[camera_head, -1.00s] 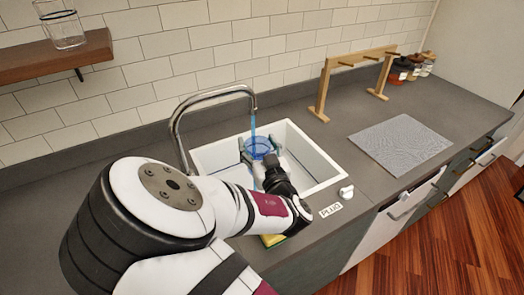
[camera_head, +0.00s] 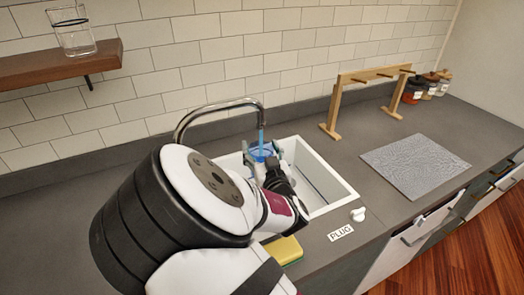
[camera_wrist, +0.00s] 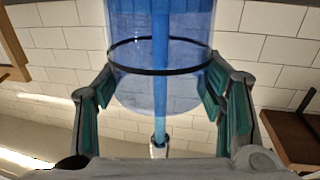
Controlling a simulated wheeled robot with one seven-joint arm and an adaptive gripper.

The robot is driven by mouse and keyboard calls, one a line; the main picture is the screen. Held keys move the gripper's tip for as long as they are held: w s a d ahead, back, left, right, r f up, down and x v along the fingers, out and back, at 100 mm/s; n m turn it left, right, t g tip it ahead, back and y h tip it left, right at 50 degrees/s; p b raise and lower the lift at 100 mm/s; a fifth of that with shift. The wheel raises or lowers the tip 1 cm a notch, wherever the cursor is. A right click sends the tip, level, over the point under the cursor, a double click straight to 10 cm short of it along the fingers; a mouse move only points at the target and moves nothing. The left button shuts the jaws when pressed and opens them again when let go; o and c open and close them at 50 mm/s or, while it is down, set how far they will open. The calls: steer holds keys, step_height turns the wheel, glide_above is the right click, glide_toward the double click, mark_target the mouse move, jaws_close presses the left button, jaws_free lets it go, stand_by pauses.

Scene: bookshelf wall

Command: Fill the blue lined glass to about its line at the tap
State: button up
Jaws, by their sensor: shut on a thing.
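The blue lined glass (camera_head: 258,152) is in my gripper (camera_head: 263,158), over the sink and under the tap spout (camera_head: 261,108). The wrist view is upside down. There, the glass (camera_wrist: 130,92) sits between both fingers of my gripper (camera_wrist: 158,88), with a dark line around it. A blue stream (camera_wrist: 160,125) runs from the spout into the glass through its open rim. The glass is bluer on the base side of the line and paler towards the rim. The exact water level is hard to tell. My arm hides part of the sink.
The white sink (camera_head: 335,178) has a knob (camera_head: 358,214) and a PLUG label (camera_head: 341,233) beside it. A yellow sponge (camera_head: 285,250) lies at the front. A wooden rack (camera_head: 372,78), grey mat (camera_head: 415,165) and jars (camera_head: 425,86) stand right. Another glass (camera_head: 74,32) stands on the shelf (camera_head: 60,62).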

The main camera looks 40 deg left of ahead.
steer(key=p+v, duration=0.3)
steer(key=v, duration=0.4)
steer(key=shift+s+p, duration=0.25)
steer(key=shift+p, duration=0.05)
steer(key=shift+a+r, duration=0.1)
stand_by(0.8)
steer(key=shift+p+v, duration=1.15)
steer(key=shift+v, duration=1.3)
steer(key=shift+s+a, duration=0.1)
steer(key=shift+s, duration=0.05)
